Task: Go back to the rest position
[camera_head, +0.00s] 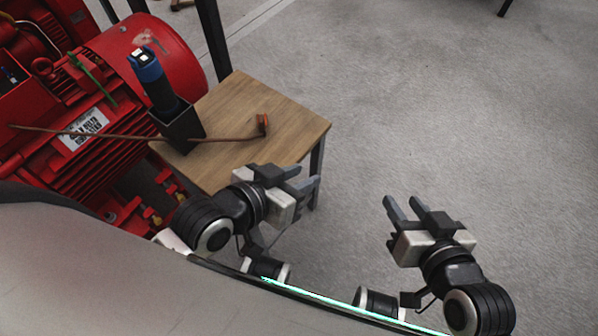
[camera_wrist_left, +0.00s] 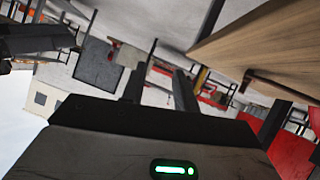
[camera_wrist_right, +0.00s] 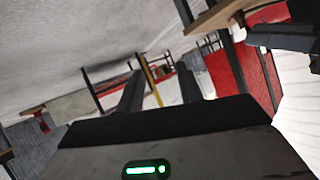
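My left gripper (camera_head: 308,174) is beside the front right corner of the small wooden table (camera_head: 285,115), its fingers apart with nothing between them. Its two dark fingers also show apart in the left wrist view (camera_wrist_left: 158,82). My right gripper (camera_head: 402,202) is over the grey floor to the right, its fingers apart and empty. The same gap shows in the right wrist view (camera_wrist_right: 159,82). A dark open box (camera_head: 181,131) stands at the table's left edge with a blue and black tool (camera_head: 152,79) upright in it.
The red pump set (camera_head: 75,150) fills the left side. A thin brown rod (camera_head: 225,138) with an orange-brown end crosses the table and reaches left over the pump. A dark post (camera_head: 213,35) rises behind the table. The floor (camera_head: 450,110) to the right is clear.

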